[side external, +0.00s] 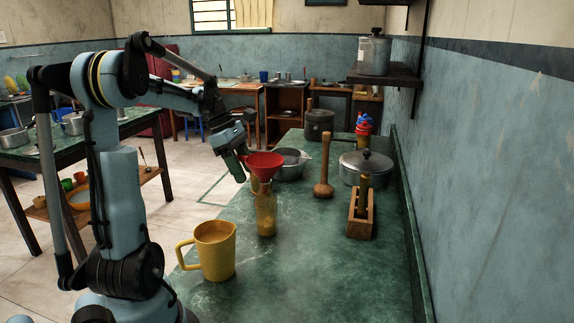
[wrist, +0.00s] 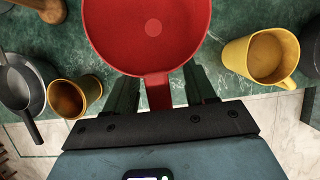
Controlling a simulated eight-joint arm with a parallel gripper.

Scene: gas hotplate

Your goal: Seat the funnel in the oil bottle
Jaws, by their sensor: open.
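The red funnel (side external: 264,164) stands upright directly over the oil bottle (side external: 265,212), a clear amber bottle on the green counter. Its narrow end meets the bottle's neck, and the spout seems to be inside, though the join is too small to be sure. In the wrist view the funnel's bowl (wrist: 150,40) fills the top middle and hides the bottle. My gripper (side external: 246,168) is at the funnel's left side. In the wrist view its fingers (wrist: 158,90) are apart, with the funnel's handle (wrist: 157,93) between them and gaps on both sides.
A yellow jug (side external: 214,250) stands in front of the bottle. A grey pan (side external: 289,164), a wooden pestle (side external: 323,178), a lidded pot (side external: 365,167) and a wooden box (side external: 361,214) stand behind and right. A yellow cup (wrist: 75,97) shows at left in the wrist view. The front right counter is clear.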

